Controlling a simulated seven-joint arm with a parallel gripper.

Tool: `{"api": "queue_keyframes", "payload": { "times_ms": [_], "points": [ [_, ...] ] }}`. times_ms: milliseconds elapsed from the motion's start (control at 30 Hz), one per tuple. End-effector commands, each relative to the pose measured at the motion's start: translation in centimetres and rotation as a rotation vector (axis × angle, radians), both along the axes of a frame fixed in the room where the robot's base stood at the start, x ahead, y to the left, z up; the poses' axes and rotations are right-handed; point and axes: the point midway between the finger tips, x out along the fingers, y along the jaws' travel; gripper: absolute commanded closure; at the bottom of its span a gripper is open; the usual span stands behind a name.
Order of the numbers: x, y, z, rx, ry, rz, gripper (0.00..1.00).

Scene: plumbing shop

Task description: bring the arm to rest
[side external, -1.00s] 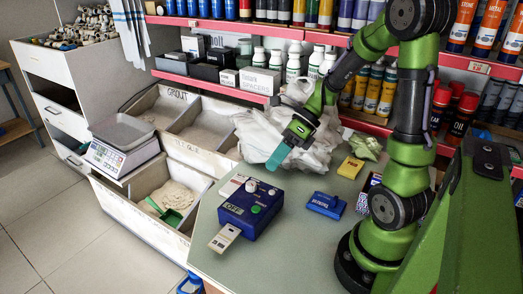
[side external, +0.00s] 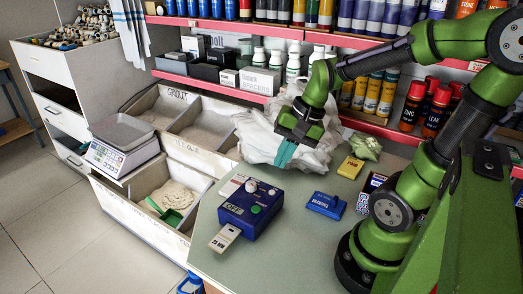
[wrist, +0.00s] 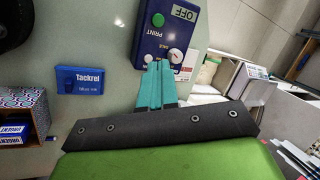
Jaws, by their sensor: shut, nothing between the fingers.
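My gripper (side external: 286,154) is shut and empty, its teal fingers pointing down above the back of the counter, in front of the white plastic bags (side external: 258,136). In the wrist view the teal fingers (wrist: 158,66) lie together, with the blue label printer just beyond their tips. My arm is bent, with the elbow high at the right.
The blue label printer (side external: 251,209) stands on the counter (side external: 292,259) with a label sticking out. A blue Tackrel box (side external: 325,205), a yellow box (side external: 350,167) and a patterned carton (side external: 370,190) lie to its right. Shelves of bottles and tubes are behind. The counter's front is clear.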

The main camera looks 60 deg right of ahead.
Motion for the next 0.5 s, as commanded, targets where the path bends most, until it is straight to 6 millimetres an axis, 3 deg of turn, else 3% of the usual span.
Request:
{"api": "queue_keyframes", "payload": {
  "times_ms": [100, 200, 400, 500],
  "points": [
    [-0.4, 2.2, 3.0, -0.228, -0.203, 0.340, 1.00],
    [-0.9, 3.7, 5.0, -0.345, -0.324, 0.504, 1.00],
    [-1.9, 5.9, 7.1, -0.390, -0.436, 0.600, 1.00],
    [-1.9, 6.2, 7.3, -0.388, -0.443, 0.610, 1.00]
  ]
}}
